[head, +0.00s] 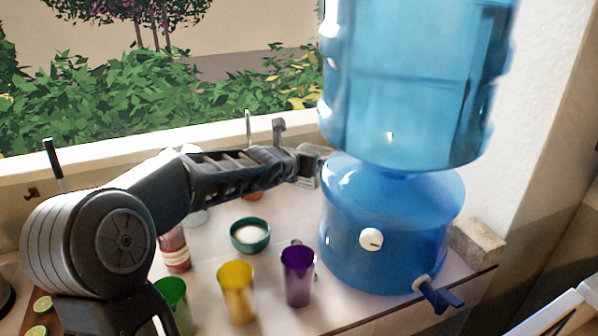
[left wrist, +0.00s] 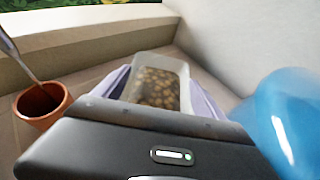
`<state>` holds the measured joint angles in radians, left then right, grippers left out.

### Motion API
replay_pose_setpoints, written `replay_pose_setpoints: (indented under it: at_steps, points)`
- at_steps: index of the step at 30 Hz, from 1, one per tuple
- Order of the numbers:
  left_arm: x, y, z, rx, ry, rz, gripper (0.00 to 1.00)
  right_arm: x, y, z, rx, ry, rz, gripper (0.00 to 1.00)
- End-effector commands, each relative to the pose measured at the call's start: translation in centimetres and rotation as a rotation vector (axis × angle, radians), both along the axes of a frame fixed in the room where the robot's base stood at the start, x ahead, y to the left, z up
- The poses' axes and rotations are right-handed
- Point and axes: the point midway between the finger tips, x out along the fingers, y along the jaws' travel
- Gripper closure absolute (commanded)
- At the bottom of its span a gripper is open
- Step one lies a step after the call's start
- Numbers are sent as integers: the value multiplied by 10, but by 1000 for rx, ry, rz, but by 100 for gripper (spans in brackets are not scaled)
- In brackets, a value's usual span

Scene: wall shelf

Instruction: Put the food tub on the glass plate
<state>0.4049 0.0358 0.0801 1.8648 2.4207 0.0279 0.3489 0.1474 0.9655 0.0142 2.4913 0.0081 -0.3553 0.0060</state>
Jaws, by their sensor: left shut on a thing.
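The food tub (left wrist: 158,68) is a clear box with brown pieces inside, held between the fingers of my left gripper (left wrist: 160,92) in the left wrist view. In the head view my left gripper (head: 314,160) reaches over the back of the counter, beside the blue water dispenser, and a small pale part of the tub (head: 307,181) shows below it. The gripper is shut on the tub. I cannot make out whether the tub touches the counter. I cannot pick out the glass plate in either view. My right gripper is not in view.
The large blue water dispenser (head: 390,225) stands close right of the gripper. A green bowl (head: 250,246), a yellow cup (head: 237,300) and a purple cup (head: 298,285) stand in front. A terracotta pot (left wrist: 40,108) stands left. A stone block (head: 477,242) is far right.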

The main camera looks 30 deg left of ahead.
Motion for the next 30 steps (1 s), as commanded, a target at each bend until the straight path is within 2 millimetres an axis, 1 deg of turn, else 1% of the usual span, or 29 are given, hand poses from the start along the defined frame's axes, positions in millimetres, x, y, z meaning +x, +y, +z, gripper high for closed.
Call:
replay_pose_setpoints:
  at_steps: [1, 6, 15, 21, 30]
  points:
    - [9, -1, -2, 0, -4, -3, 83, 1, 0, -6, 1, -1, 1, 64]
    - [37, 1, 0, -1, -3, -1, 83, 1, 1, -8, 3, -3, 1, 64]
    - [78, 3, 2, -1, -3, -1, 83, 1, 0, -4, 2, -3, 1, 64]
    - [98, 4, 3, -1, -4, -1, 83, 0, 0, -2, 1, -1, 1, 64]
    - [115, 5, 2, 1, -4, 0, 83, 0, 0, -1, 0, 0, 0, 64]
